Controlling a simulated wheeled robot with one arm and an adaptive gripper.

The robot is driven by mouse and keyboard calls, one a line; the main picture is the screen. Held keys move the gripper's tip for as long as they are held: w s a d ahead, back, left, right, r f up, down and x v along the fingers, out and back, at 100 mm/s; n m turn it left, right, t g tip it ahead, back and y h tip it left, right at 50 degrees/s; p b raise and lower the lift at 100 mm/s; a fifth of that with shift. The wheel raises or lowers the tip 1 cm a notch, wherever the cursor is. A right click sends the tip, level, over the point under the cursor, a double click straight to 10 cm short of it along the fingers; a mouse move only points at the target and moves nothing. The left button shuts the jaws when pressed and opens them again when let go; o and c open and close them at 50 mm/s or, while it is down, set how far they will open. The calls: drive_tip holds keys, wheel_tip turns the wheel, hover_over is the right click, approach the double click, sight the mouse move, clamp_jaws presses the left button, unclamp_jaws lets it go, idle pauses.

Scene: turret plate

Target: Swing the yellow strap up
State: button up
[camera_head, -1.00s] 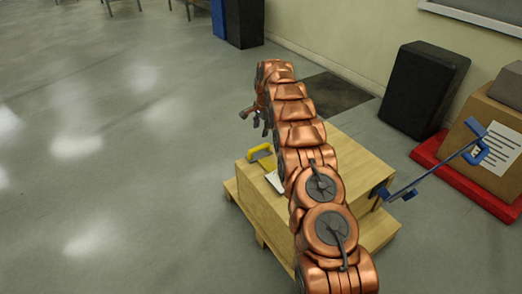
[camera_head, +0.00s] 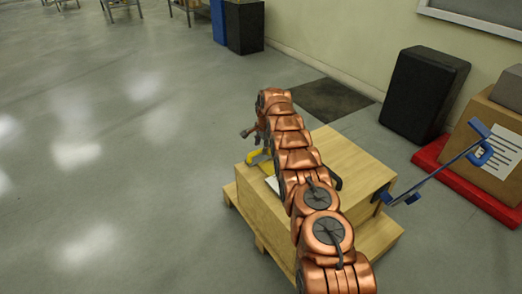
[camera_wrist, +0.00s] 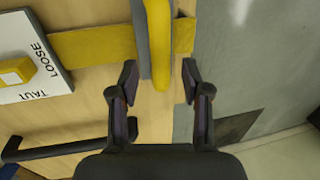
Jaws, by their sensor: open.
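In the wrist view a yellow bar with a grey side (camera_wrist: 162,45) stands between the two fingers of my gripper (camera_wrist: 159,80). The fingers are open, one on each side of the bar, with gaps visible. A flat yellow strap band (camera_wrist: 95,43) runs crosswise over the wood behind the bar. A white plate (camera_wrist: 38,72) lettered LOOSE and TAUT, with a yellow block on it, lies at the left. In the head view the yellow part (camera_head: 258,157) shows at the left edge of the wooden box, just below my gripper (camera_head: 249,132); my arm hides part of it.
The wooden box (camera_head: 345,165) stands on a pallet. A black handle (camera_wrist: 55,149) is at lower left in the wrist view. A blue bar (camera_head: 440,170) sticks out at the box's right. A black case (camera_head: 420,90) and a carton on a red base stand right. The left floor is clear.

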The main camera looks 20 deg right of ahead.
drive_tip(key=shift+w+f, duration=0.25)
drive_tip(key=shift+f, duration=0.8)
clamp_jaws()
